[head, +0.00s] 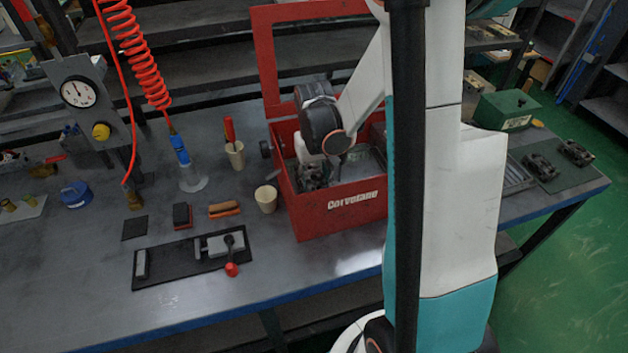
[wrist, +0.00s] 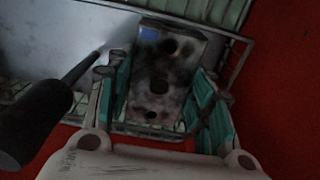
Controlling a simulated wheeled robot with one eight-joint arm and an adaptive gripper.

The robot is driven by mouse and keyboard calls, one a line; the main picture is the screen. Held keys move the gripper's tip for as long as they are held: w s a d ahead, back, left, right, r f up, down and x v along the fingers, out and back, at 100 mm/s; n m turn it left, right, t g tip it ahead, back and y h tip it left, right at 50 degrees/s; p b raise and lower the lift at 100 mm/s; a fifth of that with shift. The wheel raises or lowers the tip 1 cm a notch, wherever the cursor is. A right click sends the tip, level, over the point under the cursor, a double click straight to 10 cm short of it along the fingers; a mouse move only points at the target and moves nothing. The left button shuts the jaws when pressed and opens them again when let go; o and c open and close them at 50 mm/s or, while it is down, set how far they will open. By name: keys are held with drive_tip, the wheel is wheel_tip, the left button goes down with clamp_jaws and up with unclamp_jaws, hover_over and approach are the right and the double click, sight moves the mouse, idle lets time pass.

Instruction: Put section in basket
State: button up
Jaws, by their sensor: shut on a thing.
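In the wrist view, a grey, dark-smudged metal section (wrist: 185,75) with round holes and a small blue patch sits between the teal pads of my gripper (wrist: 165,88). The gripper is shut on it. A wire basket (wrist: 239,62) with thin metal rods shows around and beyond the section. In the head view, my gripper (head: 311,160) reaches down inside the open red washer box (head: 345,212) marked "Corvetane". The section's underside is hidden, so I cannot tell whether it touches the basket's floor.
The box's red lid frame (head: 266,60) stands raised behind. A dark nozzle or rod (wrist: 45,115) is close at the left of the wrist view. A beige cup (head: 266,199) stands beside the box. A black fixture (head: 170,265) with a red-knobbed lever lies in front left. Dark blocks (head: 540,167) lie on a mat at right.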

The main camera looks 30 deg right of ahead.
sight(314, 178)
drive_tip(key=shift+r, duration=0.1)
drive_tip(key=o, duration=1.6)
drive_tip(key=shift+c, duration=0.2)
wheel_tip(314, 178, up, 12)
drive_tip(key=p, duration=0.4)
